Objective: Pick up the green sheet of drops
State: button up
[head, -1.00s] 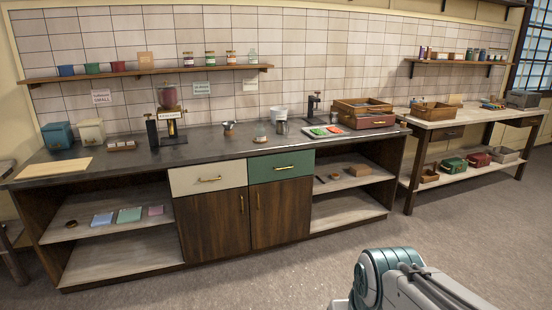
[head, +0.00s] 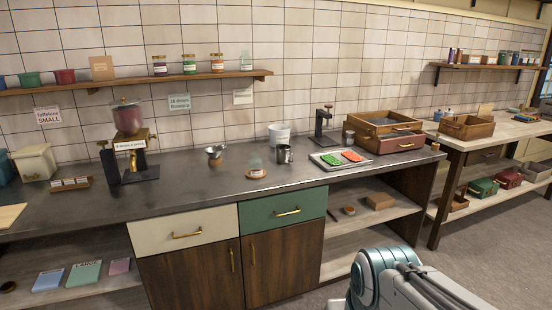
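The green sheet of drops (head: 331,159) lies on a pale metal tray (head: 324,166) on the dark counter, toward its right end. A red sheet of drops (head: 352,156) lies close on its right on the same tray. Part of my arm shows at the bottom right of the head view, well in front of the counter and below the tray. The gripper end of my arm is not visible, so its fingers cannot be seen.
The dark counter (head: 206,189) has clear room left of the tray. A metal cup (head: 284,154), a white bucket (head: 279,134) and a black stand (head: 322,128) are near the tray. Wooden and red drawer boxes (head: 385,140) stand right behind it. A green drawer (head: 283,212) is below, shut.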

aim_at(329, 159)
jog(key=i, duration=1.55)
jog(key=z, duration=1.1)
jog(key=i, duration=1.65)
